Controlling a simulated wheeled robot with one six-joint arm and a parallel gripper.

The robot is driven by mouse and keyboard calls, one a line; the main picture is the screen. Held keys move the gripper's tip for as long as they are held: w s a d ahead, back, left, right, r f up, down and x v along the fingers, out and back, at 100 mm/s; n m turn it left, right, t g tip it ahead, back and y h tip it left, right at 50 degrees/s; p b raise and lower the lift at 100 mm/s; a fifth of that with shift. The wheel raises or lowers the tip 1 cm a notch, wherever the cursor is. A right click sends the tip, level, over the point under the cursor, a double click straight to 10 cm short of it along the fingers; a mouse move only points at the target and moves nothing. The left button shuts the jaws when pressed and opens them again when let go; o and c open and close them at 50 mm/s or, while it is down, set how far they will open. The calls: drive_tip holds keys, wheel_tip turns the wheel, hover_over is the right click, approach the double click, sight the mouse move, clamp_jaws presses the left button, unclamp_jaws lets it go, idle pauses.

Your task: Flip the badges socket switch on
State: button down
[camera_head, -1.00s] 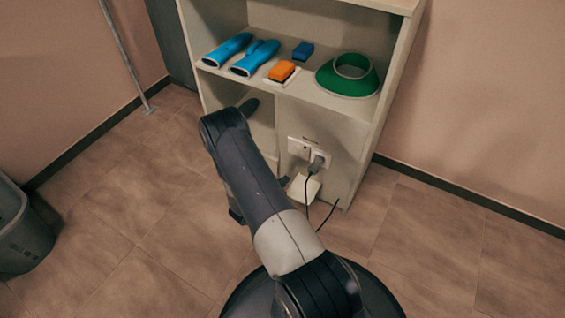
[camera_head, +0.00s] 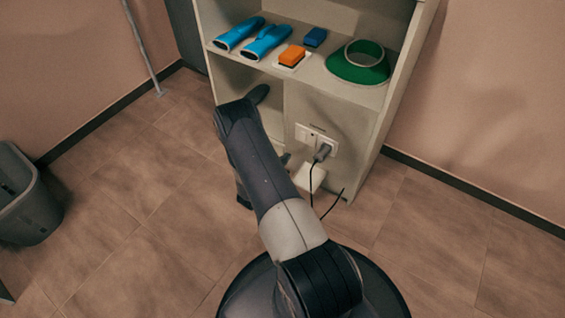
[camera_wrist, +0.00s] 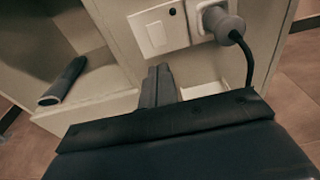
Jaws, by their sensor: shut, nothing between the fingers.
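The socket (camera_head: 316,137) is a white plate on the lower right front panel of the cabinet, with a small label above it. In the wrist view the socket plate (camera_wrist: 160,29) shows a flat rocker at its left and a dark round spot beside it. A grey plug (camera_wrist: 219,20) sits in its right part, its black cord hanging down; the plug also shows in the head view (camera_head: 323,151). My gripper (camera_wrist: 160,74) is shut and empty, just below the socket plate and apart from it. In the head view my arm hides most of the gripper.
A white box (camera_head: 311,178) stands below the plug by the cord. The shelf above holds blue gloves (camera_head: 266,43), an orange sponge (camera_head: 292,55), a blue sponge (camera_head: 315,37) and a green visor (camera_head: 358,63). A grey bin (camera_head: 27,200) stands at left. Floor at right is clear.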

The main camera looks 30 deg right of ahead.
sight(302, 140)
drive_tip(key=b+x, duration=0.2)
drive_tip(key=x, duration=0.7)
drive_tip(key=shift+w+d, duration=0.2)
drive_tip(key=shift+d, duration=0.1)
